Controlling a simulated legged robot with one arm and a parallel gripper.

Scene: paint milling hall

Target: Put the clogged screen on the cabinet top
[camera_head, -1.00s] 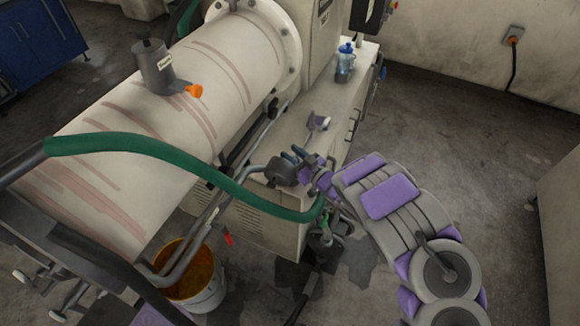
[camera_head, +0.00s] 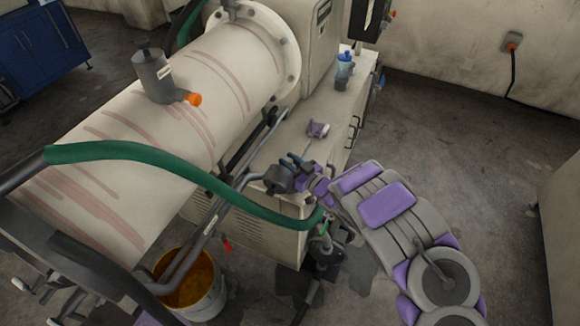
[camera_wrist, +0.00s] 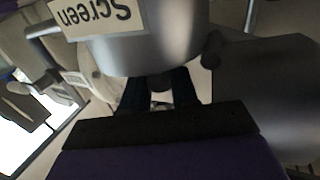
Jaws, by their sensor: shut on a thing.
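My gripper (camera_head: 290,164) is at the front end of the cabinet top (camera_head: 297,132), beside the mill's pipe. It is shut on the clogged screen (camera_head: 279,179), a dark grey round piece in the head view. In the wrist view the screen (camera_wrist: 150,45) is a smooth grey metal cylinder with a white label reading "Screen", upside down. The dark fingertips (camera_wrist: 160,88) meet it at its near edge. I cannot tell whether the screen touches the cabinet top; its underside is hidden.
A green hose (camera_head: 150,152) crosses in front. A bucket (camera_head: 205,300) stands below.

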